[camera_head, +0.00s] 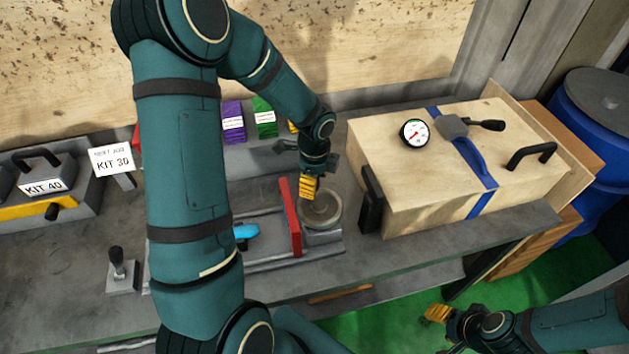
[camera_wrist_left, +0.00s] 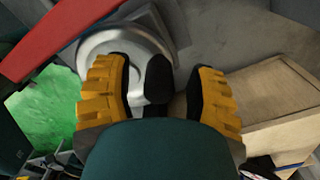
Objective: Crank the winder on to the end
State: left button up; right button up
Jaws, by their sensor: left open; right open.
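The winder (camera_head: 325,219) is a round grey metal wheel on the bench, just right of an upright red plate (camera_head: 291,217). It also shows in the left wrist view (camera_wrist_left: 115,44). Its black crank knob (camera_wrist_left: 157,78) stands between the yellow-padded fingers of my left gripper (camera_wrist_left: 158,92), with gaps visible on both sides. In the head view, my left gripper (camera_head: 308,187) is over the wheel and covers part of it; the knob is hidden there. My right gripper (camera_head: 437,314) is open and empty, low over the green floor, away from the bench.
A wooden box (camera_head: 430,185) with a black side handle (camera_head: 371,200) stands close right of the winder. A blue piece (camera_head: 245,231) lies left of the red plate. Labelled kit blocks (camera_head: 45,185) sit at the left. Blue drums (camera_head: 590,115) stand at the far right.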

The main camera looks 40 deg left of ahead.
pick_arm(q)
notch_tip(320, 180, up, 12)
jog(key=shift+f, duration=0.2)
dwell(0.7)
